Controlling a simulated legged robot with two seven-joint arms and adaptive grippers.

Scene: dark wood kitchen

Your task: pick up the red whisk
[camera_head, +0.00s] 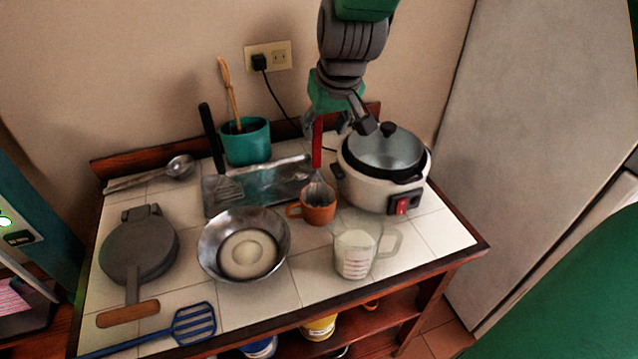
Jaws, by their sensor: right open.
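The red whisk (317,144) stands upright with its wires down in an orange cup (318,213) near the middle of the tiled table. Its red handle points up. My right gripper (338,125) comes down from the top of the picture and is open, with its fingers around or close to the upper end of the handle. I cannot tell whether a finger touches it. The tip of the handle is partly hidden by the gripper. My left gripper is not in view.
A rice cooker (370,187) with a glass lid stands close right of the whisk. A metal tray (270,182) lies left, and a teal pot (247,146) behind it. A measuring cup (355,255) and steel bowl (211,240) stand in front. The wall (150,70) rises behind.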

